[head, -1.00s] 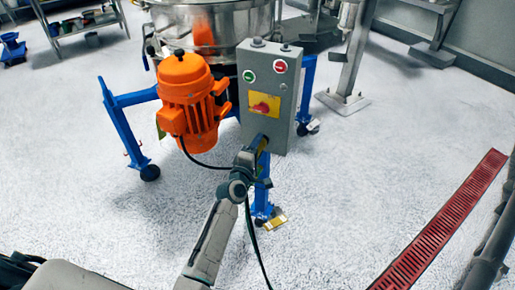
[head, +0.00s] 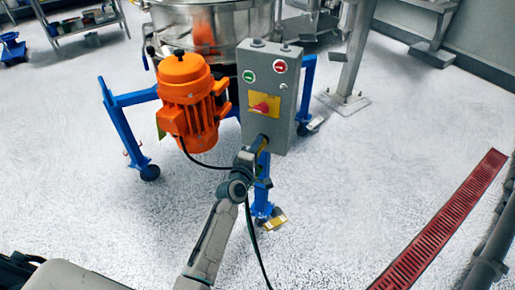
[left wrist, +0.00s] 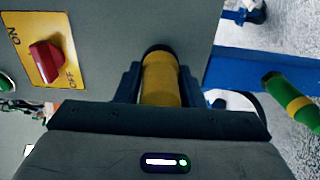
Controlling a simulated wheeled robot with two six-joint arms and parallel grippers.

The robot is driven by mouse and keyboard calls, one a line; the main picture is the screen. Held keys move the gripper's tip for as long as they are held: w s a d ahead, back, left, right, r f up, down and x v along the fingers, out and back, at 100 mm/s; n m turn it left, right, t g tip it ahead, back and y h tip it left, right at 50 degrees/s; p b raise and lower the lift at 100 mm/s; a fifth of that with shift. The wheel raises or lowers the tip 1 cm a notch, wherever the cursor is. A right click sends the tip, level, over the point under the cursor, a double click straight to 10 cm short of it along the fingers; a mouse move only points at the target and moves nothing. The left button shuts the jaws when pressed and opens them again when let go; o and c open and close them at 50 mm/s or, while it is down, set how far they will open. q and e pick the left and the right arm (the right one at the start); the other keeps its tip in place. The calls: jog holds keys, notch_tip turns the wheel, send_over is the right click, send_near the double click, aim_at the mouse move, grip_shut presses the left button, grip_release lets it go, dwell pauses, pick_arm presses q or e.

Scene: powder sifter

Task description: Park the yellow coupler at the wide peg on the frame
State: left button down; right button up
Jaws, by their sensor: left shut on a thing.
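The yellow coupler (left wrist: 160,80) is between the fingers of my left gripper (left wrist: 158,88) in the left wrist view. Its far end meets a dark ring at the grey control box (left wrist: 130,25); I cannot tell whether it is seated there or only close. In the head view my left gripper (head: 258,150) is just under the box's lower edge, with a sliver of yellow (head: 262,144) showing. The blue frame (head: 123,125) stands around the sifter. I cannot make out the wide peg for certain. My right gripper is out of view.
An orange motor (head: 188,95) hangs left of the control box (head: 271,85), with a black cable running toward my gripper. A green rod with a yellow band (left wrist: 290,98) shows at the right in the left wrist view. A red floor grate (head: 440,225) lies at right.

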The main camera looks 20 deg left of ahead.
pick_arm(q)
jog(key=shift+s, duration=0.15)
jog(key=shift+s+a, duration=0.1)
jog(key=shift+s, duration=0.75)
jog(key=s, duration=0.4)
jog(key=shift+a, duration=0.2)
dwell(0.3)
